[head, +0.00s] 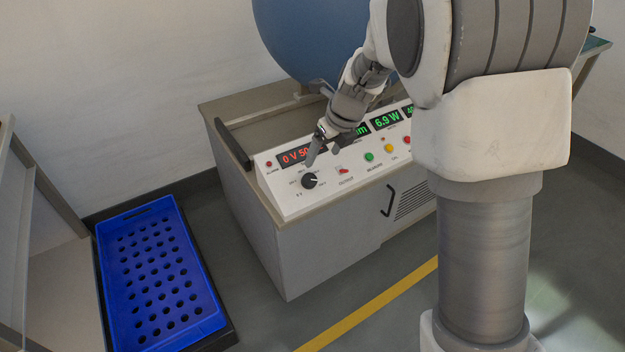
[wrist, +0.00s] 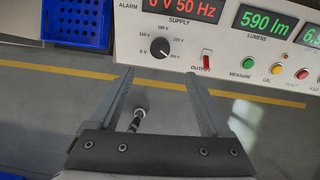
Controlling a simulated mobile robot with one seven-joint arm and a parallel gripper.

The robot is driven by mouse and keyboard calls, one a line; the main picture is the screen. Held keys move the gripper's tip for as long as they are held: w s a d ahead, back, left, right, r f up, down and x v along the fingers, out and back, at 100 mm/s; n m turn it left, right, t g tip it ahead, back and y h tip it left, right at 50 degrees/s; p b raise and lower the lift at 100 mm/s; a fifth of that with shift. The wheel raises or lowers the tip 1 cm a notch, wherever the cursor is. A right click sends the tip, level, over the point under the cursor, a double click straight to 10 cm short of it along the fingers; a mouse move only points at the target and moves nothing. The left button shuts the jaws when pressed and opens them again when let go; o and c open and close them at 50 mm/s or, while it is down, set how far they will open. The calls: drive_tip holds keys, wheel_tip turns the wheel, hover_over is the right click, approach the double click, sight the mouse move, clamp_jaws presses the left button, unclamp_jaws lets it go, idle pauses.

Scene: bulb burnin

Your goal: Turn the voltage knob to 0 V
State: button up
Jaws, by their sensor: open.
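The voltage knob (head: 309,181) is a round black dial at the left end of the sloped white panel. In the wrist view the knob (wrist: 159,47) has a printed scale around it, and its light mark seems to point to the lower right, near the highest label. The red supply display (wrist: 182,7) above it reads 0 V 50 Hz. My gripper (head: 322,152) is open and empty, close to the panel near the knob. In the wrist view the knob lies just beyond the fingertips (wrist: 157,74), roughly centred between them; I see no contact.
A red output switch (wrist: 206,60) sits right of the knob, then coloured buttons (wrist: 248,63) and green displays (wrist: 264,21). A black handle (head: 233,143) stands left of the panel. A blue perforated crate (head: 118,285) is on the floor at left. A large blue sphere (head: 300,40) rises behind.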

sight(311, 180)
drive_tip(key=b+x, duration=0.4)
drive_tip(key=x, duration=0.8)
drive_tip(key=shift+w+f, duration=0.15)
drive_tip(key=shift+f, duration=0.1)
clamp_jaws()
